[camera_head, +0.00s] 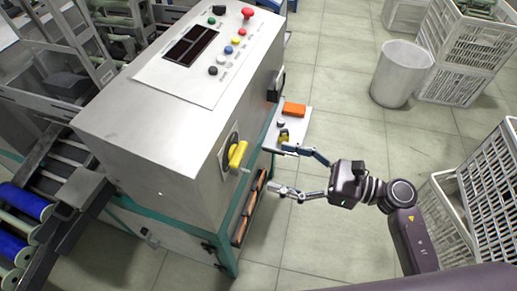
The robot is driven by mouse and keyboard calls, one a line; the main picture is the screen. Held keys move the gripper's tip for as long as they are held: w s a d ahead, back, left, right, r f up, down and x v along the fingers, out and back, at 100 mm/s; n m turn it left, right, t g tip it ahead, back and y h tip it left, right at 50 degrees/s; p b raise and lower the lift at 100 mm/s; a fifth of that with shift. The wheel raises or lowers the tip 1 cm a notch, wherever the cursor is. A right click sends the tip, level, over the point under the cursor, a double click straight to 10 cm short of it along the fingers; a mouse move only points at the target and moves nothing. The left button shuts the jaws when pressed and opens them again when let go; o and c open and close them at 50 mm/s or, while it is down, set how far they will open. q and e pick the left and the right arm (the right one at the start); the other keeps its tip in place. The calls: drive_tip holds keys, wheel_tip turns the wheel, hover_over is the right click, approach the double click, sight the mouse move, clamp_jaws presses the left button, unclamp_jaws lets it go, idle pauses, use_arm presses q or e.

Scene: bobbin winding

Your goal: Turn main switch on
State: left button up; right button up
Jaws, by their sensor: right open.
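The main switch (237,155) is a yellow rotary handle on a dark round base, on a pale plate on the right side face of the grey machine cabinet (140,125). Its handle stands out from the plate and looks roughly upright, slightly slanted. My right gripper (279,168) is open and empty, to the right of the switch. Its two fingers point left toward the cabinet, one above the other in the picture, and are apart from the yellow handle. My left gripper is not in view.
A control panel with a red knob (248,13) and several coloured buttons tops the cabinet. A small shelf (293,126) holding an orange block (294,110) juts out just above my gripper. White crates (490,195) and a bin (401,74) stand right. Floor between is clear.

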sight(243, 156)
drive_tip(key=p+x, duration=0.2)
drive_tip(key=x, duration=0.5)
drive_tip(key=shift+a+r, duration=0.15)
drive_tip(key=shift+w+a, duration=0.1)
drive_tip(key=shift+a, duration=0.25)
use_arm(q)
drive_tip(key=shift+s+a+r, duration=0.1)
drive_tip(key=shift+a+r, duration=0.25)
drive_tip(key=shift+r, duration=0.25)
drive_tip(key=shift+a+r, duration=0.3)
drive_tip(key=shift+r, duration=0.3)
use_arm(e)
drive_tip(key=c, duration=1.2)
